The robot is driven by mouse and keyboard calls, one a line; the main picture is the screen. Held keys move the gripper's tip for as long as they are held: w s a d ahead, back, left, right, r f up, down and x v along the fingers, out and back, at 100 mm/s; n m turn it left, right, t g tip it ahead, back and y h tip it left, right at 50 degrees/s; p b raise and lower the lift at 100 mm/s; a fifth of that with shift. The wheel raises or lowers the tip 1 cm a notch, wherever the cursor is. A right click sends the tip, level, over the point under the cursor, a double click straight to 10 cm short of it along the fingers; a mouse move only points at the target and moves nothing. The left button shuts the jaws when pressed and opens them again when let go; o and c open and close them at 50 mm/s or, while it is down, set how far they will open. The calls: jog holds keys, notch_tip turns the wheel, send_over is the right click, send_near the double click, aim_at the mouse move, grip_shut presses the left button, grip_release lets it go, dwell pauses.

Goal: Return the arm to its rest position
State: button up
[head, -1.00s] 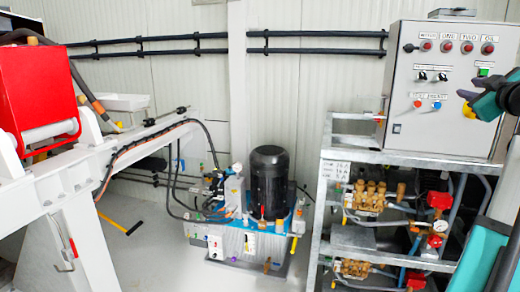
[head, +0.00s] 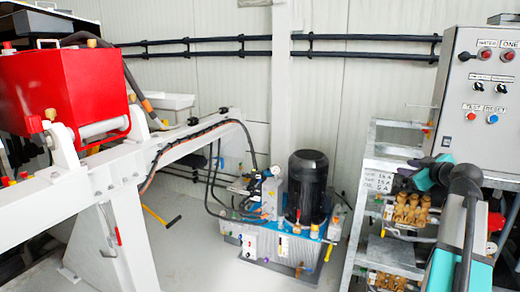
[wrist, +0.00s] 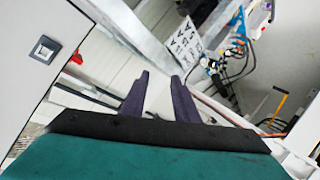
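My gripper (head: 408,168) shows in the head view at the right, pointing left in front of the pump rack (head: 356,226). My teal and dark arm rises behind it from the bottom right edge. In the wrist view, the two dark purple fingers of my gripper (wrist: 163,80) stand apart with a clear gap between them. Nothing is held between them. In the head view, the fingers look small and partly merge with the rack behind.
A grey control box (head: 478,100) with buttons stands on the rack; its face also fills the left of the wrist view (wrist: 45,60). A black motor (head: 307,185) stands left of the rack. A white beam (head: 100,190) carries a red block (head: 75,95). Floor shows between.

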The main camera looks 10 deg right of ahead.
jog(key=w+a+f+n+g+y+p, duration=0.15)
jog(key=w+a+f, duration=0.25)
jog(key=a+f, duration=0.65)
jog(key=w+a+f+g+y, duration=0.3)
jog(key=a+f, duration=0.4)
jog(key=f, duration=0.6)
jog(key=s+a+f+g+y+p, duration=0.1)
jog(key=s+a+f+g, duration=0.1)
jog(key=a+f, duration=0.9)
jog(key=s+a+f+g+y, duration=0.1)
jog(key=s+a+f+g, duration=0.1)
jog(key=a+f, duration=0.9)
jog(key=s+a+f+g+p, duration=0.1)
jog(key=s+a+f+g, duration=0.2)
jog(key=s+a+f, duration=0.5)
jog(key=s+a+f+g, duration=0.3)
jog(key=s+a+f, duration=0.1)
jog(key=s+f, duration=0.7)
jog(key=s+d+f+m+g+h, duration=0.1)
jog(key=s+f+m+g+h, duration=0.1)
jog(key=s, duration=0.8)
jog(key=s+d+f+m+g+h, duration=0.1)
jog(key=s+f+m+g+h, duration=0.1)
jog(key=s, duration=0.9)
jog(key=shift+s+d+f+m+g+p, duration=0.2)
jog(key=shift+s+f+m+g+p, duration=0.2)
jog(key=shift+m, duration=0.65)
jog(key=shift+w, duration=0.1)
